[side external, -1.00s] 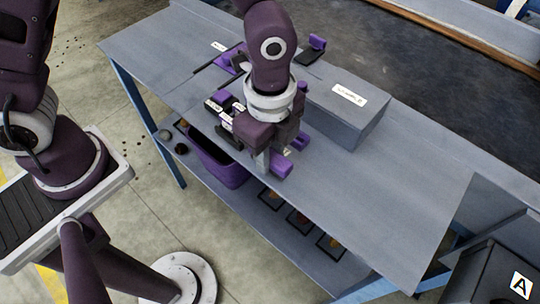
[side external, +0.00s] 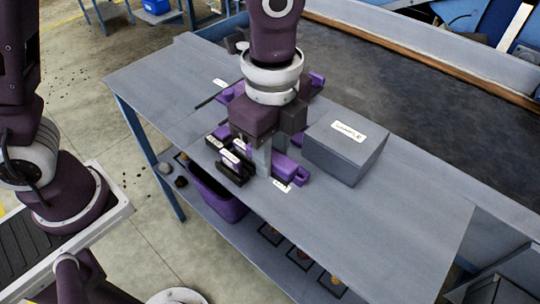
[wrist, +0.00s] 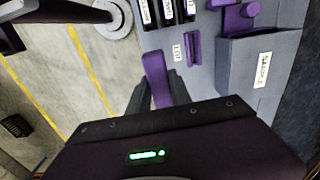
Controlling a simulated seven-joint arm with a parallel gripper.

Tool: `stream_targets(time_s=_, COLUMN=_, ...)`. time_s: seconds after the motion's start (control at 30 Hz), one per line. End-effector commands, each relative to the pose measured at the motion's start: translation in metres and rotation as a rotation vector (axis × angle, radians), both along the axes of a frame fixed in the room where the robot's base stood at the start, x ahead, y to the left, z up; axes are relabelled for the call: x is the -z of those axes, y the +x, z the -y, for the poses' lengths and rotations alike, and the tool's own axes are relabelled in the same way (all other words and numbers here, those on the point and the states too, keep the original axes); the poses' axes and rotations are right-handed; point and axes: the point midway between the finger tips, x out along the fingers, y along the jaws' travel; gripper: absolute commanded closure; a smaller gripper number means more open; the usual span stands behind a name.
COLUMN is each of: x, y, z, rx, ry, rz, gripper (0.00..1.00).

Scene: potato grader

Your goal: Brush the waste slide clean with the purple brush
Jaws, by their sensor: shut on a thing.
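My gripper (side external: 262,162) is above the grey table, near its front edge. It also shows in the wrist view (wrist: 158,98), where its dark fingers are shut on a plain purple piece, the purple brush (wrist: 156,72). The brush's working end cannot be made out, and my gripper largely hides it in the side view. A separate purple bar (wrist: 193,50) lies on the table beside a small white label (wrist: 178,53). I cannot tell for sure which part is the waste slide.
A grey box labelled SAMPLE (side external: 345,150) stands right of my gripper. Black labelled slots (side external: 235,170) stand to its left. A purple bin (side external: 218,195) is on the lower shelf. A purple fitting (wrist: 243,18) stands by the box. The table's right part is clear.

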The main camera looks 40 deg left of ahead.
Motion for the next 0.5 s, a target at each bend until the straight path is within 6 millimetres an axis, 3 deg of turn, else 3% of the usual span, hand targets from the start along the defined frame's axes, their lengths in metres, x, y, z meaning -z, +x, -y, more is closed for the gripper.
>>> stream_targets(time_s=0.13, x=0.002, y=0.038, z=-0.019, rx=-0.172, ry=-0.004, rz=-0.001, gripper=1.0)
stream_targets(time_s=0.27, x=0.004, y=0.085, z=-0.052, rx=-0.406, ry=-0.007, rz=-0.004, gripper=1.0)
stream_targets(time_s=0.37, x=0.008, y=0.123, z=-0.089, rx=-0.614, ry=-0.008, rz=-0.004, gripper=1.0)
stream_targets(time_s=0.5, x=0.015, y=0.172, z=-0.16, rx=-0.938, ry=-0.009, rz=-0.004, gripper=1.0)
